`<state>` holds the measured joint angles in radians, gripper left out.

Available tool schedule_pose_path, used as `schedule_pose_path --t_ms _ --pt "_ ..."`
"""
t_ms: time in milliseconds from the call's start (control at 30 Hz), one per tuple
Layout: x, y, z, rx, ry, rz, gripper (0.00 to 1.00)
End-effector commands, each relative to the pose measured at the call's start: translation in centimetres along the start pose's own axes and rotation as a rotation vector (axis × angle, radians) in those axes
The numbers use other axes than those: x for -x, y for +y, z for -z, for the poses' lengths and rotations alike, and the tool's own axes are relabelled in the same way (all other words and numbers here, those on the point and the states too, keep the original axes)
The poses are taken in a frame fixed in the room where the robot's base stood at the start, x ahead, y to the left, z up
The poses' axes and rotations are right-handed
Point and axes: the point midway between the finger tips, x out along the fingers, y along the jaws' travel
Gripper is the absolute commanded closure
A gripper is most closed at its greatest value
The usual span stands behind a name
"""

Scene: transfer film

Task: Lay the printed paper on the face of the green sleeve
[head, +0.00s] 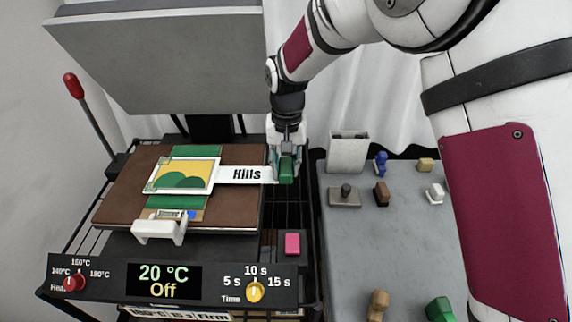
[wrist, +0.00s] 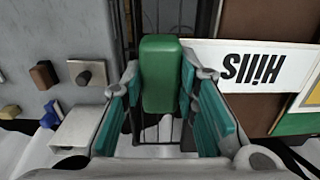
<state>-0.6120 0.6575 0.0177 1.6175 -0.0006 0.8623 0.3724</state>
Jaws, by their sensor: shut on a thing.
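The printed paper (head: 184,173), a hill picture in yellow and green with a white border, is over the middle of the green sleeve (head: 195,151). I cannot tell whether it touches the sleeve. A white strip marked "Hills" (head: 229,175) runs right from it to a green block (head: 286,172). My gripper (head: 286,160) points down past the brown pad's right edge and is shut on that block. In the wrist view the green block (wrist: 161,75) stands between the teal finger pads, and the strip (wrist: 240,66) lies to its right, with the paper mostly out of frame.
The brown pad (head: 120,190) lies on the heat press under its raised grey plate (head: 160,60). A white handle (head: 158,230) is at the pad's front. The control panel reads 20 °C, Off. A pink block (head: 292,243) is nearby. The grey table (head: 345,245) holds several small items.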

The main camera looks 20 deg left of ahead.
Motion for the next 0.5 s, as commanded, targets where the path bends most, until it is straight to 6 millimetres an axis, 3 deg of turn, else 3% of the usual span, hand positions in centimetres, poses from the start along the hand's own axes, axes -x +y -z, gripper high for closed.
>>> schedule_pose_path --t_ms 500 --pt "-0.68 0.0 0.04 0.0 0.001 0.0 1.0"
